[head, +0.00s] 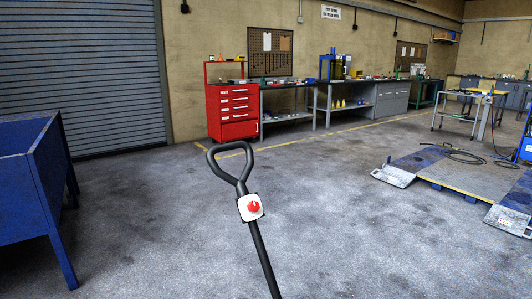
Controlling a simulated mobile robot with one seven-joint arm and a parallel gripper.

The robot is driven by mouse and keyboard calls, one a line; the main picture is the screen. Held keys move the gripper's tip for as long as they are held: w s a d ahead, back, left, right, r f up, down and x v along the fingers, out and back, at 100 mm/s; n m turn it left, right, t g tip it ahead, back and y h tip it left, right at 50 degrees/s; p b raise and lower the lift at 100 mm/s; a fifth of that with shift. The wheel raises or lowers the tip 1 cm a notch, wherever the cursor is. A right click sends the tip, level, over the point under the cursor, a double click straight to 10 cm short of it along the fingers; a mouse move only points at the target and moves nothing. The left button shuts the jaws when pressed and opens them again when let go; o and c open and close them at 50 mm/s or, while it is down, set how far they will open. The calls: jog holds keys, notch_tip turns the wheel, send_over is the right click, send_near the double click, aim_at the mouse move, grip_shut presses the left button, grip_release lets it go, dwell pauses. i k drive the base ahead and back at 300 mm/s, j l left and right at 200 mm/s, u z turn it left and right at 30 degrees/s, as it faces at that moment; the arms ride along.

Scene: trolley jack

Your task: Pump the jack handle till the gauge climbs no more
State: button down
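The jack handle (262,245) is a black bar that rises from the bottom edge of the head view and tilts up to the left. It ends in a black loop grip (229,147). A white gauge (250,207) with a red marking sits on the bar just below the loop. The red covers part of its face; I cannot read an exact level. The jack's body is out of view below. My gripper is not in view, and nothing shows touching the loop.
A blue bin (50,190) on legs stands at the left. A red tool cabinet (234,112) and workbenches (350,98) line the back wall. A low lift platform (470,182) lies at the right. The floor (150,225) around the handle is clear.

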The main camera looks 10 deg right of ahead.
aim_at(244, 197)
jog(key=z, duration=0.5)
jog(key=j+z, duration=0.15)
jog(key=z, duration=0.9)
jog(key=j+z, duration=0.1)
jog(key=z, duration=0.95)
jog(key=k+z, duration=0.1)
jog(key=z, duration=0.95)
jog(key=k+z, duration=0.1)
jog(key=z, duration=0.4)
jog(key=j+u, duration=0.1)
jog(key=u, duration=1.05)
jog(key=j+u, duration=0.5)
jog(key=u, duration=0.2)
jog(key=j+u, duration=0.3)
jog(key=k, duration=0.05)
